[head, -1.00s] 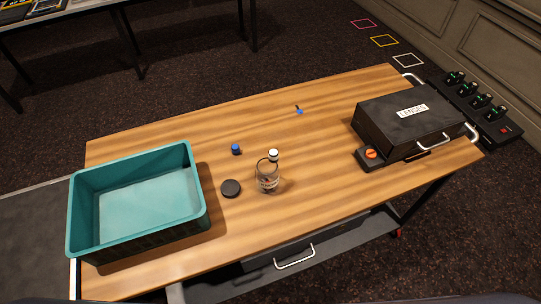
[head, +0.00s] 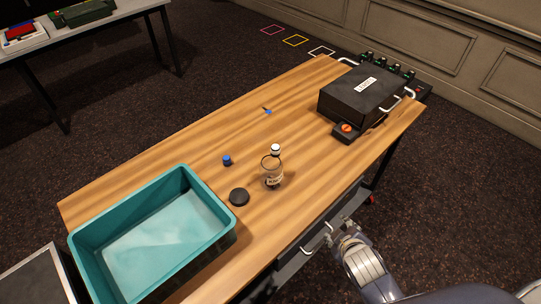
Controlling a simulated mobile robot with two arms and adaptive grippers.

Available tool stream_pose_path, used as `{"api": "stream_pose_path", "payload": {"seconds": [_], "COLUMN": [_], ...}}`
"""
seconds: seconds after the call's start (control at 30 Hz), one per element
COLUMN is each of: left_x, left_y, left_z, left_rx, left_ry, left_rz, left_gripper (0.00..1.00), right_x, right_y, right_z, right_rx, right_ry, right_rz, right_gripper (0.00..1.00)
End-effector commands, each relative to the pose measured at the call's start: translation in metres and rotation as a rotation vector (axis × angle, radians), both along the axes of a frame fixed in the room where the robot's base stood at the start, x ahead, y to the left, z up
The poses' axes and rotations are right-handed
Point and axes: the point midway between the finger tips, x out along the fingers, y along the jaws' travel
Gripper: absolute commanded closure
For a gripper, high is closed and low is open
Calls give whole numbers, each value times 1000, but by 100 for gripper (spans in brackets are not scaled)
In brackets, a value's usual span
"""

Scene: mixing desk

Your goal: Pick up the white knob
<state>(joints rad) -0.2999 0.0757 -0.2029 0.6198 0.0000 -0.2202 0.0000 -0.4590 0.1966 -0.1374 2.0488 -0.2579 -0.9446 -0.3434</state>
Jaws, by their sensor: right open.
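The white knob (head: 275,148) has a white top and a dark lower part. It stands on the wooden table just behind a clear glass (head: 272,173), whose rim partly overlaps it from this angle. My right gripper (head: 340,232) is low at the table's front edge, right of and nearer than the glass. It is open, empty and well apart from the knob; its fingers are small and hard to make out. My left gripper is not in view.
A blue knob (head: 227,161) and a black round lid (head: 239,197) lie left of the glass. A teal crate (head: 205,252) fills the table's left end. A black case (head: 352,100) with an orange switch stands right. A small blue item (head: 267,111) lies at the back.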

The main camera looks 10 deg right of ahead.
Motion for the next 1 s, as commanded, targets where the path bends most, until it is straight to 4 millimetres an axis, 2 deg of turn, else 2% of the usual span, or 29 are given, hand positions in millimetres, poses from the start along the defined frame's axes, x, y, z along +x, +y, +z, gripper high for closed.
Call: {"api": "stream_pose_path", "payload": {"seconds": [0.1,0.33,0.47,0.6,0.7,0.8,1.0], "left_x": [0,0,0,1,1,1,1], "left_y": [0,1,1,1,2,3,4], "left_z": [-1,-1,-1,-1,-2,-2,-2], "left_rx": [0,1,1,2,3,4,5], "left_ry": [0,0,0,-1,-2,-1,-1], "left_rz": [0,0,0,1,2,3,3], "left_gripper": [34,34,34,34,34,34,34], "right_x": [33,85,111,129,134,133,125], "right_y": [-12,-18,-8,15,36,56,79], "right_z": [34,90,124,155,168,172,167], "right_rx": [-182,-570,-871,-1243,-1509,-1747,-2046], "right_ry": [-123,-327,-451,-581,-663,-734,-826], "right_rz": [147,438,648,898,1071,1223,1418], "right_gripper": [54,54,54,54,54,54,54]}}
